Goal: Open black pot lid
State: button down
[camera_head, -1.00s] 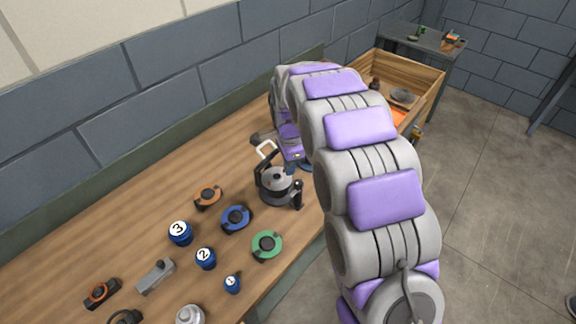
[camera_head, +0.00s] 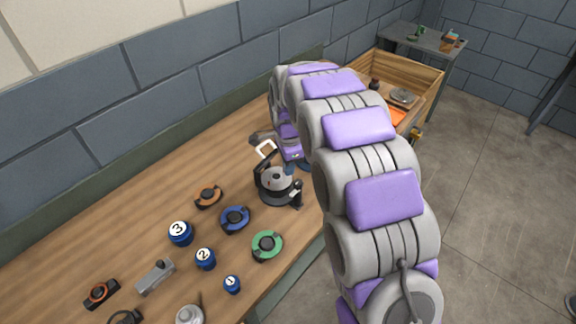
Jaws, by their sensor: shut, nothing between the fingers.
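The black pot (camera_head: 274,190) stands upright on the wooden table, with black side handles and a grey lid (camera_head: 276,177) on its top. The lid's exact seating is too small to tell. My gripper (camera_head: 292,167) is at the far right side of the pot, close to the lid. It is shut and holds nothing. My arm hides part of it, and I cannot tell whether it touches the lid or pot. A cream loop (camera_head: 266,150) shows just behind the pot.
A wooden crate (camera_head: 425,78) stands behind my arm. The wall runs along the table's left side.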

jog(key=shift+w+a+p, duration=0.9)
jog(key=shift+w+a, duration=0.25)
jog(key=shift+a, duration=0.3)
jog(key=shift+w+a+p, duration=0.85)
jog(key=shift+w+a, duration=0.25)
jog(key=shift+a, duration=0.35)
notch_tip(320, 180, up, 6)
jog(key=s+d+p, duration=0.2)
jog(key=shift+d, duration=0.25)
jog(key=s+d+r+n, duration=0.3)
jog(key=s+d+r, duration=0.2)
jog(key=s+d, duration=0.3)
jog(key=s+d+r+n, duration=0.3)
jog(key=s+d+r, duration=0.25)
jog(key=s, duration=0.45)
jog(key=s+d+n+g, duration=0.1)
jog(key=s+d+n, duration=0.2)
jog(key=s, duration=0.9)
jog(key=s+d+f+n, duration=0.1)
jog(key=s+d+n, duration=0.2)
jog(key=s, duration=0.9)
jog(key=shift+s+f+n+g, duration=0.25)
jog(key=shift+n+g, duration=0.15)
jog(key=shift+n, duration=0.4)
